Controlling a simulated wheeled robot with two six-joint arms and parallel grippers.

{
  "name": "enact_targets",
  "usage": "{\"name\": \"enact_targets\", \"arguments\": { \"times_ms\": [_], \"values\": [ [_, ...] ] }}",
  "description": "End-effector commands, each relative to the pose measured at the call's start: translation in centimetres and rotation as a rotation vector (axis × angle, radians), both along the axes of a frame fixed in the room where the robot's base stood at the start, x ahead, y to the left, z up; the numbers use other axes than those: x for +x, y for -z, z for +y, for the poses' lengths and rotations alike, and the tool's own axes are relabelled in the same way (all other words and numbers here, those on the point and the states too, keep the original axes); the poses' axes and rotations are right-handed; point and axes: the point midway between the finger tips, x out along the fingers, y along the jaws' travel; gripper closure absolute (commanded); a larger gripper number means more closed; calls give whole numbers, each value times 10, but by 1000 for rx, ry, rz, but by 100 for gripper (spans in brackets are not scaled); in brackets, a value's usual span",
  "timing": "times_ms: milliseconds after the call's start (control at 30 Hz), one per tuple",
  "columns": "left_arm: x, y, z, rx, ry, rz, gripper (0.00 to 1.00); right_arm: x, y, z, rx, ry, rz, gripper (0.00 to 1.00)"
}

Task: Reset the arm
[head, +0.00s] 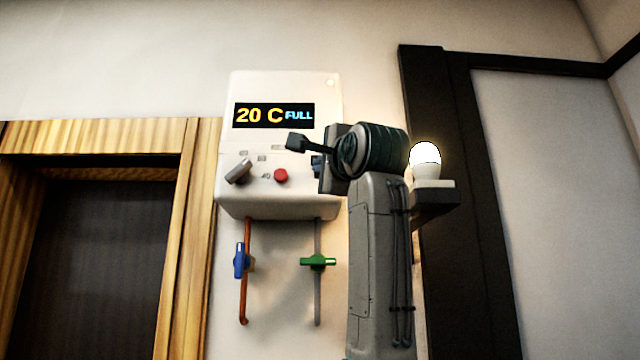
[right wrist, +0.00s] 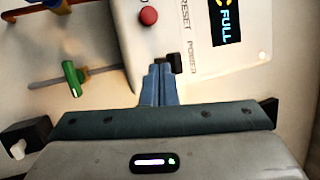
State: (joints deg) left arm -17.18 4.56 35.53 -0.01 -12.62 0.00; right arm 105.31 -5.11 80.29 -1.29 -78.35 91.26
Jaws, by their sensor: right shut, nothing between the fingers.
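My right gripper (head: 317,166) is at the right side of a white wall-mounted boiler, and my arm covers part of that side. In the right wrist view the blue fingers of my right gripper (right wrist: 160,72) are shut with nothing between them. Their tips are close to a small black switch (right wrist: 175,62) at the boiler's edge; I cannot tell whether they touch it. The boiler (head: 285,88) shows "20 C" and "FULL" on its display (head: 273,115). My left gripper is not in view.
The boiler has a red button (head: 281,175) and a grey knob (head: 238,171). Below it are pipes with a blue valve (head: 240,261) and a green valve (head: 318,262). A lit bulb (head: 425,160) stands on a dark bracket at right. A wooden frame (head: 188,240) is at left.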

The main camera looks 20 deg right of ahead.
Motion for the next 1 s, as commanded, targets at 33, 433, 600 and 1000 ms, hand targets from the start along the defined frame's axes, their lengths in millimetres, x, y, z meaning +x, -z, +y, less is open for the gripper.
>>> {"name": "enact_targets", "arguments": {
  "times_ms": [33, 433, 600, 1000],
  "values": [
    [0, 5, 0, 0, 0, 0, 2, -5, 2, 2, 0, 0, -2, 100],
    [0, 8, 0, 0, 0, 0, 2, -16, 0, 5, 0, 0, 0, 100],
    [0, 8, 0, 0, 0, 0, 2, -16, 0, 5, 0, 0, 0, 100],
    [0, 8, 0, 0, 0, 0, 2, 31, 66, -5, -67, 29, 81, 100]
  ]
}}
